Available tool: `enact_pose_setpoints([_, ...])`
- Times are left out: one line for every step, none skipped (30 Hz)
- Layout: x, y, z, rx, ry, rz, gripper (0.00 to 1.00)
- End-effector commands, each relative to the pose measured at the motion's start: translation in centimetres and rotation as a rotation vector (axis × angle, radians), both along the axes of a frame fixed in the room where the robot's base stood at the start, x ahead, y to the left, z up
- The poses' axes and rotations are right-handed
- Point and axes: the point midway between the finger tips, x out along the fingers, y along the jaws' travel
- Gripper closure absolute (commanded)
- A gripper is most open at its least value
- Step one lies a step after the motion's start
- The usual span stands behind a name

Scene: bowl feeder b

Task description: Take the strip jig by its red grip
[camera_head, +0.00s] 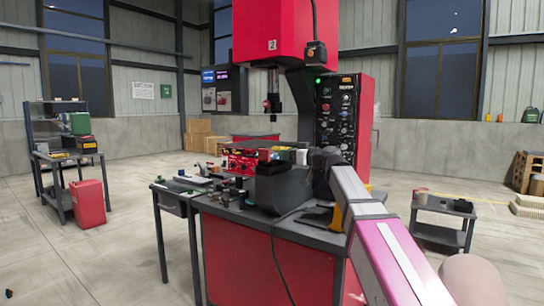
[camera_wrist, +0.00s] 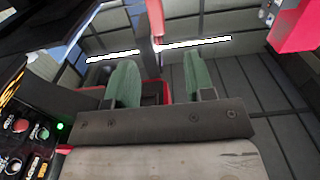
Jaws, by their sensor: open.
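My gripper shows in the wrist view (camera_wrist: 160,60). Its two green fingers stand apart, with no object clearly held between them. A red piece with dark parts (camera_wrist: 153,88) shows behind the gap; I cannot tell whether it is the jig's grip. In the head view my arm reaches in from the lower right to the machine, and its dark wrist hides what lies behind it. A red unit with small fittings (camera_head: 240,160) stands on the bench left of the wrist. I cannot make out the strip jig or its red grip for certain.
The bench (camera_head: 228,209) has a dark top and red front. Above it hangs the red machine head (camera_head: 271,32), beside a control panel (camera_head: 338,110). A small side table (camera_head: 172,200) adjoins at left. A low dark cart (camera_head: 440,236) stands right.

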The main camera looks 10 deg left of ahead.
Motion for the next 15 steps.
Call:
enact_pose_setpoints([0.0, 0.0, 0.0, 0.000, 0.000, 0.000, 0.51])
enact_pose_setpoints([0.0, 0.0, 0.0, 0.000, 0.000, 0.000, 0.51])
enact_pose_setpoints([0.1, 0.1, 0.0, 0.000, 0.000, 0.000, 0.51])
enact_pose_setpoints([0.2, 0.3, 0.0, 0.000, 0.000, 0.000, 0.51])
enact_pose_setpoints([0.3, 0.5, 0.0, 0.000, 0.000, 0.000, 0.51])
enact_pose_setpoints([0.4, 0.8, 0.0, 0.000, 0.000, 0.000, 0.51])
enact_pose_setpoints([0.6, 1.1, 0.0, 0.000, 0.000, 0.000, 0.51])
enact_pose_setpoints([0.7, 1.5, 0.1, 0.000, 0.000, 0.000, 0.51])
enact_pose_setpoints([1.0, 2.0, 0.1, 0.000, 0.000, 0.001, 0.51])
enact_pose_setpoints([1.1, 2.5, 0.1, -0.001, 0.000, 0.002, 0.51])
enact_pose_setpoints([1.3, 2.9, 0.1, -0.001, 0.000, 0.002, 0.51])
enact_pose_setpoints([1.6, 3.4, 0.1, -0.001, 0.000, 0.001, 0.51])
enact_pose_setpoints([1.8, 3.8, 0.1, -0.001, 0.000, 0.001, 0.51])
enact_pose_setpoints([1.9, 4.2, 0.1, -0.001, 0.000, 0.001, 0.51])
enact_pose_setpoints([2.1, 4.7, 0.1, -0.001, 0.000, 0.001, 0.51])
